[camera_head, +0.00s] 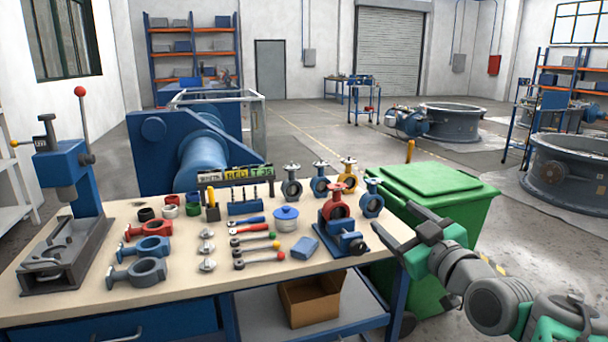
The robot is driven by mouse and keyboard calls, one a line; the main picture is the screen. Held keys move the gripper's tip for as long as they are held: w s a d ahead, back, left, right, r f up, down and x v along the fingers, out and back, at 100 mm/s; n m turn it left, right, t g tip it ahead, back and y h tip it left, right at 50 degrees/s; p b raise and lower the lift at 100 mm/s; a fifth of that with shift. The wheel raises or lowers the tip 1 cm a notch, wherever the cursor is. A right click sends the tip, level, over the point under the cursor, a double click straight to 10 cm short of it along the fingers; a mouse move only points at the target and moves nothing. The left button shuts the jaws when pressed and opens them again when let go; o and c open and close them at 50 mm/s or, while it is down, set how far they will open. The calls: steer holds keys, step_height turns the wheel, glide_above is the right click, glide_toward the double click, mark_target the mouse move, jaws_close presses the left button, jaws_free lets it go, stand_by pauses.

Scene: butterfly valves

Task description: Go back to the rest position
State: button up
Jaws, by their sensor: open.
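My gripper (398,234) is at the right end of the workbench, beside the blue vise. It is open, with nothing between its fingers. My arm reaches in from the lower right. The blue vise (341,236) stands near the bench's right edge, with a red butterfly valve (336,203) at it; whether it is clamped I cannot tell. A blue valve (371,198) stands just behind the gripper. Yellow (347,172), blue (320,181) and dark grey (291,183) valves stand along the back of the bench.
The workbench (200,298) holds loose valve bodies (137,270), handles (265,257) and a blue press (70,190) at left. A green bin (440,185) stands close behind my arm. A cardboard box (309,300) sits on the lower shelf. Open floor (310,125) lies beyond.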

steer(key=s+a+f+m+g+h+p, duration=0.2)
steer(key=s+f+m+g+p, duration=0.2)
steer(key=s+g+p, duration=0.3)
steer(key=s+a+f+m+g+h+p, duration=0.1)
steer(key=s+f+m+g+h+p, duration=0.2)
steer(key=s+g+p, duration=0.4)
steer(key=s+f+p, duration=0.1)
steer(key=s+p, duration=0.4)
steer(key=s, duration=0.1)
steer(key=shift+s+a+m+h, duration=0.3)
steer(key=shift+s+a+m, duration=0.05)
steer(key=shift+m, duration=0.05)
